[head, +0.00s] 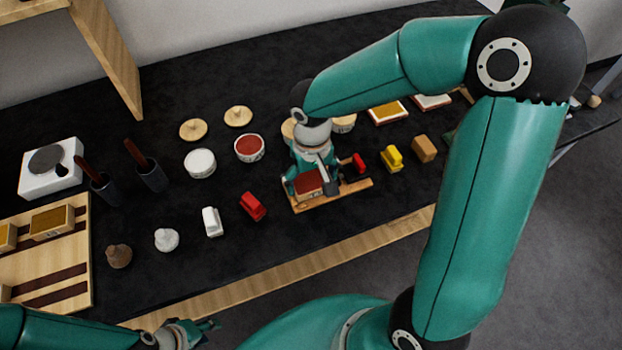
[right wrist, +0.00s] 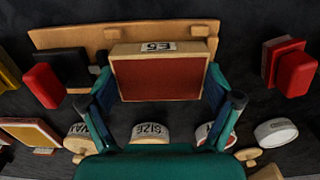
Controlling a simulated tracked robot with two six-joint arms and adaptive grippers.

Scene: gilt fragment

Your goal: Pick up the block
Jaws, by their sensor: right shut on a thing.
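The block (right wrist: 162,78) has a dark red face, a pale wooden rim and a white label reading "E5". In the right wrist view it sits between both fingers of my right gripper (right wrist: 160,92), which is shut on it. In the head view the block (head: 308,186) is over a wooden board (head: 333,198), partly hidden by my right gripper (head: 311,178). I cannot tell whether it touches the board. The board also shows behind the block in the right wrist view (right wrist: 75,37). My left gripper (head: 203,328) is at the bottom, away from the block; its opening is unclear.
A red stamp-like piece (head: 252,206) and a white one (head: 211,221) stand left of the board. A yellow piece (head: 391,158) and a brown one (head: 424,149) stand right. Round tins (head: 249,148) stand behind. A wooden tray (head: 75,275) is far left.

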